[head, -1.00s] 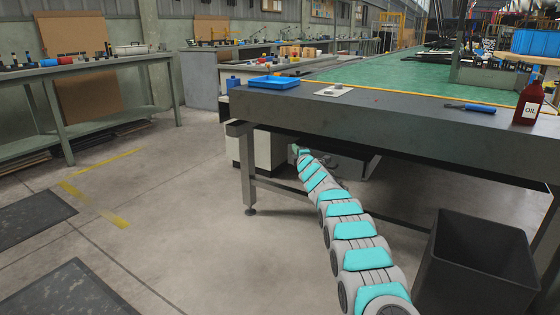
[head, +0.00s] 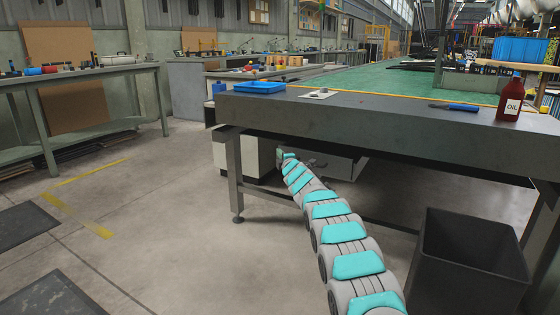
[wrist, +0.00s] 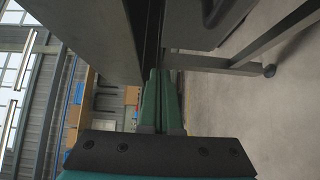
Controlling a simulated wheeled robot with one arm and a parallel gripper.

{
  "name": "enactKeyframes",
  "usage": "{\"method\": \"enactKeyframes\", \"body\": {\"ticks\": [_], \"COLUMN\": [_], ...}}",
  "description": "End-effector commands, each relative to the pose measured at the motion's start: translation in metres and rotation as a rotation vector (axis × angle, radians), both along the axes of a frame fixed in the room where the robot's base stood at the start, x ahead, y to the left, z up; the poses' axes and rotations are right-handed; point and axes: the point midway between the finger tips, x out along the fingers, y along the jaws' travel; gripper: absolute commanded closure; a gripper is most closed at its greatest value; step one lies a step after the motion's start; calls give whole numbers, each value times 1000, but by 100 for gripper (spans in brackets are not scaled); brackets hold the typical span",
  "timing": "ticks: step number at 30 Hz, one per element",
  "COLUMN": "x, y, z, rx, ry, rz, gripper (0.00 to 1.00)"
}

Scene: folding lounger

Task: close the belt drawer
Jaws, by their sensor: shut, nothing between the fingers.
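A grey drawer-like box (head: 338,167) hangs under the near side of the grey workbench (head: 380,125); I take it as the belt drawer. How far it stands out is hard to tell, as my arm hides part of it. My gripper (head: 284,155) is at the far end of my arm, low under the bench edge and left of this box. In the wrist view its green fingers (wrist: 161,75) are together and empty, pointing along a large grey panel (wrist: 95,35) with a dark gap beside it. Contact cannot be told.
A white cabinet (head: 248,153) stands under the bench behind a bench leg (head: 234,175). A dark bin (head: 470,265) stands on the floor at right. A blue tray (head: 260,88), a blue-handled tool (head: 455,106) and a red oil bottle (head: 510,100) are on top. Floor at left is open.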

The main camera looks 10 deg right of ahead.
Motion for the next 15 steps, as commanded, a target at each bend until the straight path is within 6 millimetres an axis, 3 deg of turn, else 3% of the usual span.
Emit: {"method": "enactKeyframes", "body": {"ticks": [15], "x": [-40], "y": [-8], "z": [-2], "rx": [1], "ry": [0], "rz": [-5], "gripper": [100]}}
